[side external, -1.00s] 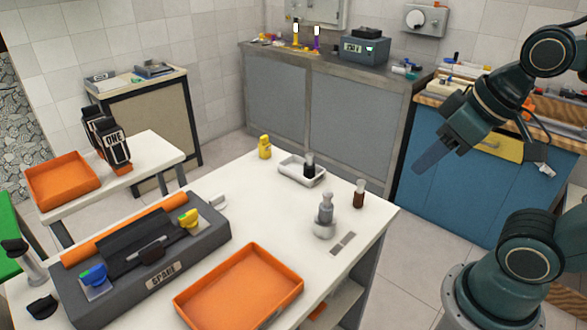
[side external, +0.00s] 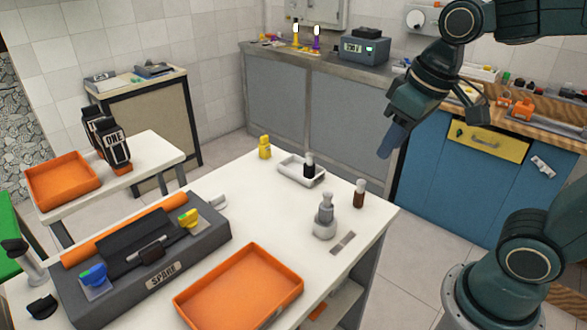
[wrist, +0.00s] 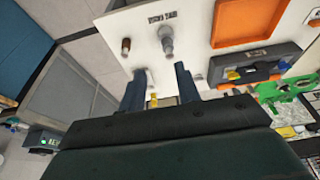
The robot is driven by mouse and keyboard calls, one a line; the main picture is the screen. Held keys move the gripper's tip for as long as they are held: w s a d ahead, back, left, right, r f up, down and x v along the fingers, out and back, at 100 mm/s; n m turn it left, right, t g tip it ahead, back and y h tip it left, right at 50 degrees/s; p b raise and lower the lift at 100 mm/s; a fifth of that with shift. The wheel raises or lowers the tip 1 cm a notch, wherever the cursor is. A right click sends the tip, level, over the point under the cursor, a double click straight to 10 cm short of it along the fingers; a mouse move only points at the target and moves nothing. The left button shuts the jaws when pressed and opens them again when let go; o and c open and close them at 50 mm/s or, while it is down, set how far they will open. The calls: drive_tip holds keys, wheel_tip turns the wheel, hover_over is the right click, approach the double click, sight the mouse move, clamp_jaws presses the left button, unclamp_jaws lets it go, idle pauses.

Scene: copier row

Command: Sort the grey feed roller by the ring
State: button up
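My gripper (side external: 384,154) hangs in the air right of the table, above and clear of the roller. In the wrist view its two fingers (wrist: 160,72) are apart with nothing held between them. An orange tray (side external: 293,290) lies at the table's front, and a second orange tray (side external: 92,187) lies on the left side table.
A brown-and-black roller (side external: 359,194) stands right of the grey one. A grey unit labelled SPARE (side external: 215,234) fills the table's left. Black holders marked ONE (side external: 115,144) stand left.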

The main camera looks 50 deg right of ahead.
sight(328, 193)
drive_tip(key=w+a+f+g, duration=0.1)
drive_tip(key=w+f+g, duration=0.2)
drive_tip(key=w+f, duration=0.3)
drive_tip(key=w, duration=0.5)
drive_tip(key=shift+w+a+f+g, duration=0.15)
drive_tip(key=shift+w+a+g, duration=0.1)
drive_tip(key=shift+g, duration=0.05)
drive_tip(key=shift+f, duration=0.15)
drive_tip(key=shift+f, duration=4.85)
drive_tip(key=shift+c, duration=0.4)
clamp_jaws()
drive_tip(key=shift+r, duration=3.55)
